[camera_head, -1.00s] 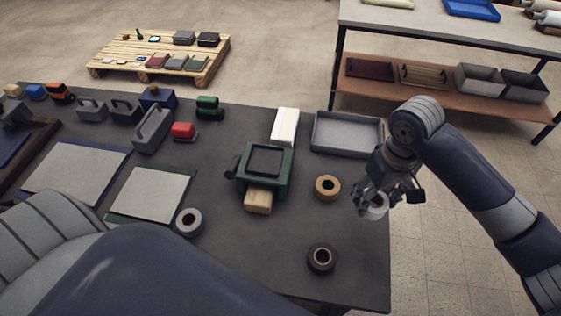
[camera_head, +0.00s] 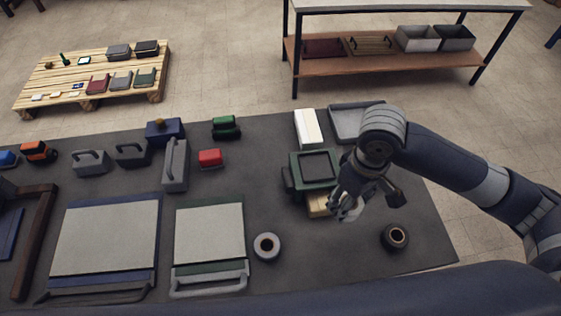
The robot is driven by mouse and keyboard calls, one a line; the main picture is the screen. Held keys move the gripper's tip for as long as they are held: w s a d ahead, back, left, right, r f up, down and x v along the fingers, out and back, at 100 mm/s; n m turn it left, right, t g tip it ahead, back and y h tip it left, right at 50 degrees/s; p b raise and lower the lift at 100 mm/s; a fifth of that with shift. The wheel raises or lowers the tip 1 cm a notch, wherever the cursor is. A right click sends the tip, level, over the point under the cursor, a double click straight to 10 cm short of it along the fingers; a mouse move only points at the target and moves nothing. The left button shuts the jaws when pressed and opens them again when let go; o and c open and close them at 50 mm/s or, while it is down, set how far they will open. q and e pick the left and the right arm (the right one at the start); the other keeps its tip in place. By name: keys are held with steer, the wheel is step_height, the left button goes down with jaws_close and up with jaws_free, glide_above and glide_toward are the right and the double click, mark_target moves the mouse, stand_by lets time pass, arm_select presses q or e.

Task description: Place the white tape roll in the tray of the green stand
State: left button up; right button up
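The white tape roll (camera_head: 352,211) is held between the fingers of my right gripper (camera_head: 346,205) and is partly covered by them. The green stand (camera_head: 294,170) is just behind and left of the gripper. Its square tray (camera_head: 318,165) faces up and looks empty. The gripper and roll are at the stand's front right, over or beside the wooden block (camera_head: 317,204); the exact height is hard to tell. My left gripper is out of view.
A dark tape roll (camera_head: 395,237) and a grey-blue tape roll (camera_head: 267,246) lie on the dark table (camera_head: 330,251). A white box (camera_head: 308,128) and grey bin (camera_head: 346,122) stand behind the stand. Two flat panels (camera_head: 209,234) (camera_head: 106,239) lie left.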

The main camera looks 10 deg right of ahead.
steer(key=shift+w+a, duration=0.1)
steer(key=shift+w, duration=0.05)
steer(key=w+a+p, duration=0.1)
steer(key=w, duration=0.4)
steer(key=w+a+f+p, duration=0.1)
steer(key=w, duration=0.4)
steer(key=w+a+p, duration=0.1)
steer(key=w, duration=0.3)
steer(key=shift+w+a+f, duration=0.25)
steer(key=shift+w, duration=0.25)
step_height(320, 180, down, 3)
steer(key=shift+p, duration=0.95)
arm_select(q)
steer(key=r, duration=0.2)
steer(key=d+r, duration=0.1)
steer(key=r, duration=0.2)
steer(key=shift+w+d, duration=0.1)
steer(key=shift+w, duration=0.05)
arm_select(e)
steer(key=shift+f, duration=0.3)
steer(key=shift+f, duration=0.15)
steer(key=o, duration=1.1)
steer(key=shift+c, duration=0.2)
